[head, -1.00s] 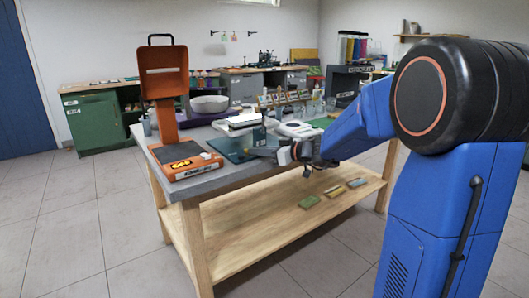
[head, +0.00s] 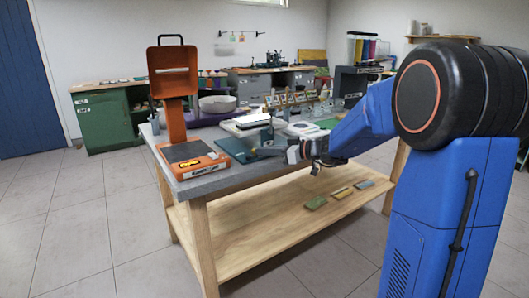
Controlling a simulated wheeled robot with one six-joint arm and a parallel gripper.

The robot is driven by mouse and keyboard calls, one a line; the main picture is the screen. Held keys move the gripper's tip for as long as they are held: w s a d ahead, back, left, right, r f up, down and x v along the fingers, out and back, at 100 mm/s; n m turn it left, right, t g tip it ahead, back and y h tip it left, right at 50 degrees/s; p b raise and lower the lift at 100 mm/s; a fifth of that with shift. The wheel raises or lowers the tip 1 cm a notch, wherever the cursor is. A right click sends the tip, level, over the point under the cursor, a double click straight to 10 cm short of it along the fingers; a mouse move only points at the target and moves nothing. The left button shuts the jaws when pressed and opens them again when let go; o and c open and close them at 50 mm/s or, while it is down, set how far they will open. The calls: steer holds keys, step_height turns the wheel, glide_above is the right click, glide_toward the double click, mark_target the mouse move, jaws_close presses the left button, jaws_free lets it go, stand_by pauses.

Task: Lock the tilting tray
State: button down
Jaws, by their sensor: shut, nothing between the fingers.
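An orange device stands on the left front corner of the grey-topped table. It has a low base (head: 191,163) with a dark plate, an upright post (head: 176,118) and a raised orange frame (head: 173,70) with a black handle. A flat teal tray-like piece (head: 234,148) lies to its right. I cannot tell for sure which of these is the tilting tray, and no lock is clear at this size. My gripper (head: 264,153) is shut and empty, pointing left over the front table edge near the teal piece. Whether it touches the piece is unclear.
A white bowl (head: 217,104), a pale stack (head: 246,122) and jars (head: 325,98) stand farther back on the table. The lower shelf (head: 250,235) holds several small flat blocks. A green cabinet (head: 113,117) stands behind. The floor at front left is clear.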

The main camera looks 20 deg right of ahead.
steer(key=shift+w, duration=0.15)
steer(key=shift+w+d+n+g+y, duration=0.1)
steer(key=shift+w+n+g+y, duration=0.2)
steer(key=shift+n+g+y, duration=0.3)
steer(key=shift+w+d+n+g+y, duration=0.1)
steer(key=shift+w+n+g+y, duration=0.25)
steer(key=shift+n+g, duration=0.3)
steer(key=n+g, duration=0.1)
steer(key=w+n+g+y, duration=0.1)
steer(key=n+g, duration=0.1)
steer(key=shift+w+a+g+y, duration=0.15)
steer(key=shift+a+g+y, duration=0.1)
steer(key=shift+y, duration=0.1)
steer(key=shift+w+a, duration=0.4)
steer(key=shift+w, duration=0.4)
steer(key=shift+w+a, duration=0.1)
steer(key=shift+w, duration=0.05)
steer(key=v, duration=1.7)
steer(key=shift+d, duration=0.25)
steer(key=shift+a, duration=0.1)
